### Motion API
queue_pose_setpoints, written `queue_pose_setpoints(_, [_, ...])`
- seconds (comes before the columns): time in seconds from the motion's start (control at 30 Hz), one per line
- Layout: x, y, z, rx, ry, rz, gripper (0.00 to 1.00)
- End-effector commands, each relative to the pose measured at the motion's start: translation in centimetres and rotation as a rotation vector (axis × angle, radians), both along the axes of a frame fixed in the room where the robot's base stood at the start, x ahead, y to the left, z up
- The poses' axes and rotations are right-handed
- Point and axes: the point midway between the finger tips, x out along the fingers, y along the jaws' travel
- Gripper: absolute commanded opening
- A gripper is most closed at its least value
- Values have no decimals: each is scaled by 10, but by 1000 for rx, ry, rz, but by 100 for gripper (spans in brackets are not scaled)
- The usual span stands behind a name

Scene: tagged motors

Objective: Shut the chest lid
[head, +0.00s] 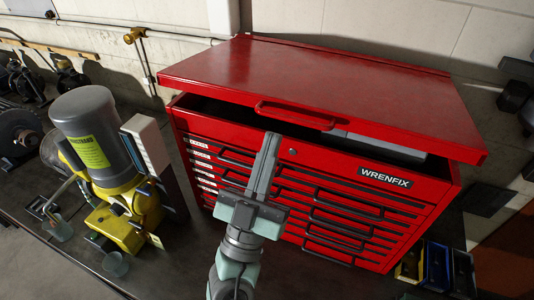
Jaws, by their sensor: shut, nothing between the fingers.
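The red tool chest (225,135) stands on the bench, with a front of drawers and a WRENFIX label. Its red lid (320,80) is tilted slightly open, with a dark gap under its front edge. A grey item shows inside through the gap. A red handle (295,115) sits along the lid's front edge. My gripper (271,138) is shut and empty, pointing up in front of the chest, just below and left of the lid handle. I cannot tell whether its tips touch the chest front.
A grey and yellow motor (95,150) with a tag stands left of the chest, close to it. Small bins (435,268) sit at the chest's lower right corner. A wall is behind the chest. Dark bench top (50,200) shows around the motor.

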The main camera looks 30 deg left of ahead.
Motion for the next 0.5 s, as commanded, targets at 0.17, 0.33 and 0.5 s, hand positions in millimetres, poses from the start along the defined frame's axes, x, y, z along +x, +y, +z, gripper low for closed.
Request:
queue_pose_setpoints(0.17, [30, 2, 37, 0, 2, -2, 0])
queue_pose_setpoints(0.33, [49, 4, 26, 0, 3, -1, 0])
queue_pose_setpoints(0.5, [57, 6, 8, -3, 5, 0, 0])
